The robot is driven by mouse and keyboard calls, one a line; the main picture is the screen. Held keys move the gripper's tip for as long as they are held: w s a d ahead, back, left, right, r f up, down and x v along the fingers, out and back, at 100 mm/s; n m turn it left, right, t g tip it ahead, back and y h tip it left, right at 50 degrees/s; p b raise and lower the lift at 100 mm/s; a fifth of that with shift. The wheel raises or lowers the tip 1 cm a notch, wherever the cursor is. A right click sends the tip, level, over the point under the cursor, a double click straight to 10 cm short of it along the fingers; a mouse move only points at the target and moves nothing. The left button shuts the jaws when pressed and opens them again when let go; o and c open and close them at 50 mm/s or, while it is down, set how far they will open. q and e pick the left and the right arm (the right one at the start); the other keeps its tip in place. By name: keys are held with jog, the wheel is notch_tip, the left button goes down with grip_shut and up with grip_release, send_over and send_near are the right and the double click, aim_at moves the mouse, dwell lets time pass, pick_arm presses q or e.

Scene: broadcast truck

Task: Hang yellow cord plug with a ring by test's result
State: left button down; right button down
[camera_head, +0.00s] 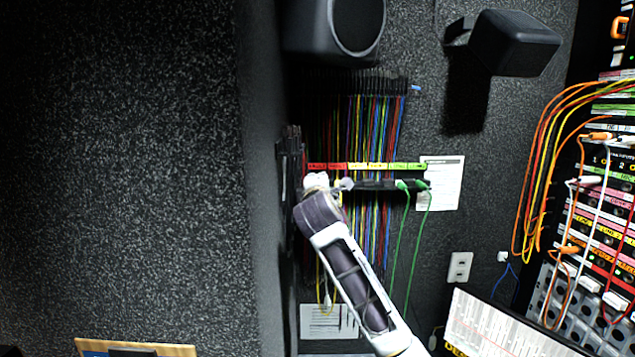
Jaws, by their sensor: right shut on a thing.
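My right gripper (342,184) is at the left part of a dark hanging rail (375,186), in front of the wall. It is shut, and its wrist hides most of what it holds. A thin yellow cord (318,270) hangs below the wrist and loops near the white sheet; its held plug and ring cannot be made out. Above the rail runs a label strip (367,166) with red labels at left, yellow in the middle and green at right. Green cords (407,235) hang from the rail's right part. My left gripper is not in view.
Many coloured cords (375,125) hang from a rack behind the rail. Dark speakers (513,43) jut out above. A patch panel (600,235) with orange and white cords stands at right. Paper sheets (446,182) are on the wall. A lit screen (500,330) is at the lower right.

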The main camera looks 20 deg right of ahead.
jog(key=shift+w, duration=0.1)
dwell(0.8)
jog(key=c, duration=1.4)
grip_release()
jog(key=shift+f, duration=0.1)
jog(key=o, duration=1.2)
jog(key=shift+c, duration=0.2)
jog(key=shift+v, duration=1.65)
jog(key=shift+v, duration=2.35)
